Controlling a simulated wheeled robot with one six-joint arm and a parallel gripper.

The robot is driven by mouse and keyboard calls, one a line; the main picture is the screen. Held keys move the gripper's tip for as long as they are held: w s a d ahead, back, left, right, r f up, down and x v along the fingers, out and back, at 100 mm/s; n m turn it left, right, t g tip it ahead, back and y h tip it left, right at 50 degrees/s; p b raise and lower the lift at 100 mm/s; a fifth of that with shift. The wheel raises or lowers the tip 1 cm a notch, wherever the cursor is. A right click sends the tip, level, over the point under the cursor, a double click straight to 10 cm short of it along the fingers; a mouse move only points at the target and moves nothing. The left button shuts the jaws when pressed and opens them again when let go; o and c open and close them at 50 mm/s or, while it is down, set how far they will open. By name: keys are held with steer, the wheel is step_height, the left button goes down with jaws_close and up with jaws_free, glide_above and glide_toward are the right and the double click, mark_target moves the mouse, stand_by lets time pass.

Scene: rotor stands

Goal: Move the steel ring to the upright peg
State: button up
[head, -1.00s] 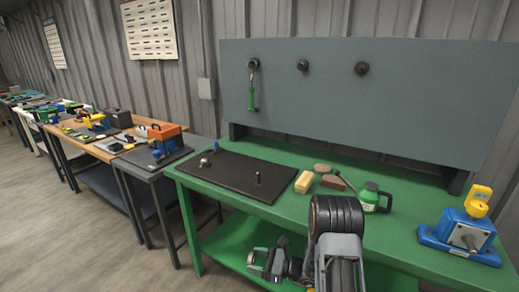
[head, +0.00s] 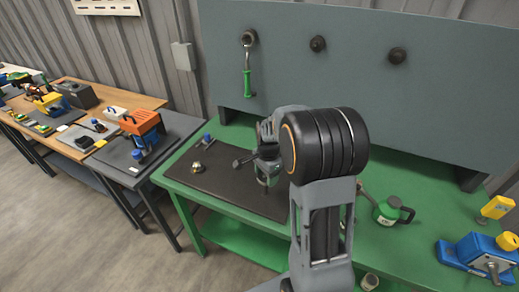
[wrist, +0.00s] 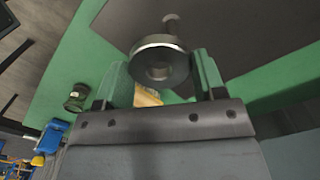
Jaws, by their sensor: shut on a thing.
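In the wrist view, my gripper (wrist: 163,70) is shut on the steel ring (wrist: 144,57), a thick grey ring with a round hole, held between two green fingers. A grey upright peg (wrist: 172,24) shows just past the ring's far edge, over the dark mat (wrist: 235,40). I cannot tell the gap between ring and peg. In the head view, my gripper (head: 268,178) points down over the dark mat (head: 225,172) on the green bench. There my gripper and arm hide the peg, and the ring cannot be made out.
A small brass-coloured fitting (head: 197,168) and a blue piece (head: 207,139) are at the mat's left. A grey back panel (head: 365,90) with knobs and a green-handled tool rises behind.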

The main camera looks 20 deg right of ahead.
steer(key=shift+w+d+r, duration=0.3)
steer(key=shift+w+r, duration=0.1)
steer(key=shift+w, duration=0.1)
steer(key=shift+w+d+r, duration=0.25)
steer(key=shift+w+r, duration=0.1)
steer(key=shift+w, duration=0.1)
steer(key=b, duration=0.3)
glide_above(266, 189)
steer(key=shift+w+d+f, duration=0.1)
steer(key=shift+w+f, duration=0.1)
steer(key=shift+f, duration=1)
steer(key=shift+w+d+f, duration=0.1)
steer(key=shift+w+f, duration=0.1)
steer(key=shift+f, duration=1)
steer(key=shift+f+b, duration=1.25)
steer(key=shift+f, duration=0.1)
steer(key=shift+f+b, duration=0.9)
steer(key=shift+f, duration=0.35)
steer(key=shift+f, duration=0.15)
steer(key=shift+f+b, duration=0.7)
steer(key=shift+f, duration=0.05)
steer(key=shift+f, duration=0.15)
